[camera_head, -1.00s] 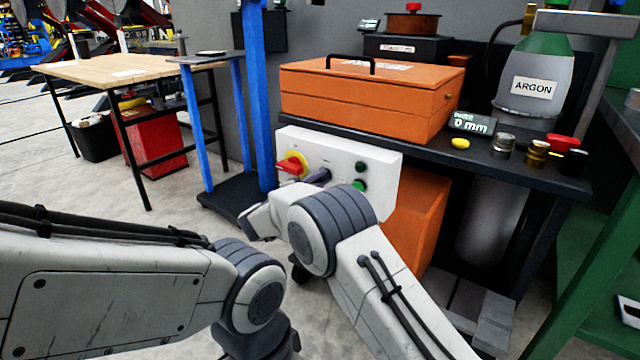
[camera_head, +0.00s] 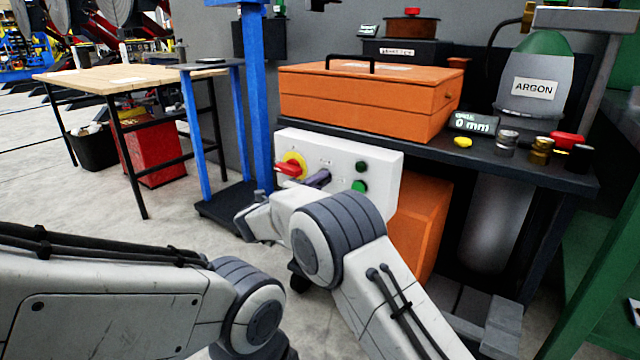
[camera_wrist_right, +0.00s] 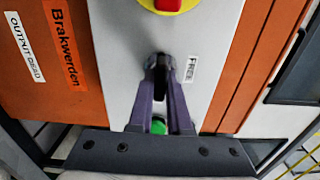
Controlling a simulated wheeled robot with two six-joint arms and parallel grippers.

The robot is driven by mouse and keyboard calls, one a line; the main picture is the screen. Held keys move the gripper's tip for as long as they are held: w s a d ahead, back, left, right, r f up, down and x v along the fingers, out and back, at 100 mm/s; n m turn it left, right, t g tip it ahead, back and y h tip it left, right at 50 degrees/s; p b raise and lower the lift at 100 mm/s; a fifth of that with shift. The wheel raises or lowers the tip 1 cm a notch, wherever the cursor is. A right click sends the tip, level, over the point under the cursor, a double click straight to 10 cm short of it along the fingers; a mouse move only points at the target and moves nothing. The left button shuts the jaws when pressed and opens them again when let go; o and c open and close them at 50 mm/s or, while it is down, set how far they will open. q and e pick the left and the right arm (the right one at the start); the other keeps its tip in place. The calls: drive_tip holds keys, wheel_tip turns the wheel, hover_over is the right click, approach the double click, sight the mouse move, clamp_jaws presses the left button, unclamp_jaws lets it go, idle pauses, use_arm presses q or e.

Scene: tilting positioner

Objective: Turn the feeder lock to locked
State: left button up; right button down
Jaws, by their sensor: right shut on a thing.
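The feeder lock (camera_wrist_right: 158,62) shows in the right wrist view as a dark knob on a white panel (camera_wrist_right: 125,40), partly covered by my fingers. A label reading FREE (camera_wrist_right: 191,69) is just right of it. My right gripper (camera_wrist_right: 160,78) is shut on the knob, with its two purple-grey fingers converging on it. In the head view the right gripper (camera_head: 318,179) is at the panel (camera_head: 384,165), between the red and yellow switch and the green buttons, and the knob itself cannot be made out. My left gripper is not in view; only left arm links show.
A red and yellow switch (camera_head: 291,167) is close left of the right gripper. Green buttons (camera_head: 360,186) are close to its right. An orange box (camera_head: 365,100) stands on the dark bench above the panel. A blue post (camera_head: 260,100) stands left of the panel.

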drive_tip(key=c, duration=0.9)
unclamp_jaws()
drive_tip(key=shift+o, duration=0.2)
